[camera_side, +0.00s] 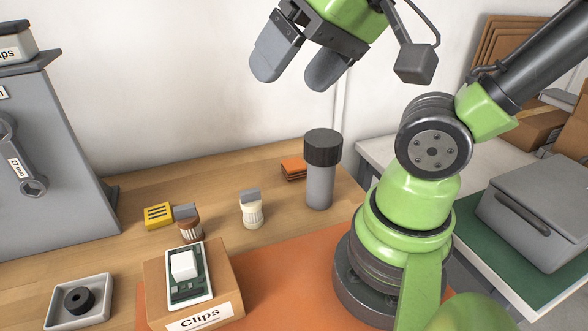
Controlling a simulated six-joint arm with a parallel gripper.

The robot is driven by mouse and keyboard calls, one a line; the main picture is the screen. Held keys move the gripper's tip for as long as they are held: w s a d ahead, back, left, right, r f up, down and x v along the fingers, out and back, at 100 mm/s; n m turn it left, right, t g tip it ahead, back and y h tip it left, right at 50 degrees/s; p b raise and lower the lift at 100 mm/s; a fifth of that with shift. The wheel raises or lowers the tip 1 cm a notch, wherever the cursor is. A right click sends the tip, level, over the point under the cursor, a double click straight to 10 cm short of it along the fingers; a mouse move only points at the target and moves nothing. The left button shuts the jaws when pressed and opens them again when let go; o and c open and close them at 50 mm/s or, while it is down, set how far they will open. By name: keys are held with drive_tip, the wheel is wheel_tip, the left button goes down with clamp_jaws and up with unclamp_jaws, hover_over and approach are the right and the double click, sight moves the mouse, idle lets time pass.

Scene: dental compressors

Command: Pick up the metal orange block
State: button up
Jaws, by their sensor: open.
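The orange block (293,169) lies on the wooden table near its back edge. It is small and flat with dark bands. Its right end is close to a grey cylinder with a black cap, and I cannot tell whether they touch. My gripper (290,82) is open and empty, high above the table, in the picture above the block. Its two grey fingers are apart, with nothing between them.
The capped grey cylinder (320,185) stands upright right of the block. A cream-coloured part (252,212), a brown part (190,229) and a yellow block (158,215) stand left of it. A "Clips" box (222,283) and a grey tray (97,307) are in front. A grey cabinet (50,150) stands left.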

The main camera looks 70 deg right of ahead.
drive_tip(key=w+d+f+m+g+h, duration=0.1)
drive_tip(key=w+d+f+m+g, duration=0.1)
drive_tip(key=w+d+f+m, duration=0.35)
drive_tip(key=w+d+f+m+g+h, duration=0.1)
drive_tip(key=w+d+f+m+g, duration=0.1)
drive_tip(key=w+d+m, duration=0.5)
drive_tip(key=d+f+m+g, duration=0.1)
drive_tip(key=d+f+m, duration=0.2)
drive_tip(key=f, duration=0.1)
drive_tip(key=s+d+f+m+g, duration=0.1)
drive_tip(key=d+f+m, duration=0.2)
drive_tip(key=f, duration=0.2)
drive_tip(key=d+f+m+g, duration=0.1)
drive_tip(key=d+f+m, duration=0.2)
drive_tip(key=d+f, duration=0.1)
drive_tip(key=shift+s+f+m, duration=0.2)
drive_tip(key=shift+m, duration=0.05)
hover_over(294, 163)
drive_tip(key=f, duration=0.4)
drive_tip(key=shift+w+a+f, duration=0.2)
drive_tip(key=f, duration=0.5)
drive_tip(key=shift+s+d+f, duration=0.15)
drive_tip(key=shift+s+f, duration=0.05)
drive_tip(key=shift+f, duration=0.15)
drive_tip(key=shift+c, duration=0.5)
drive_tip(key=c, duration=1)
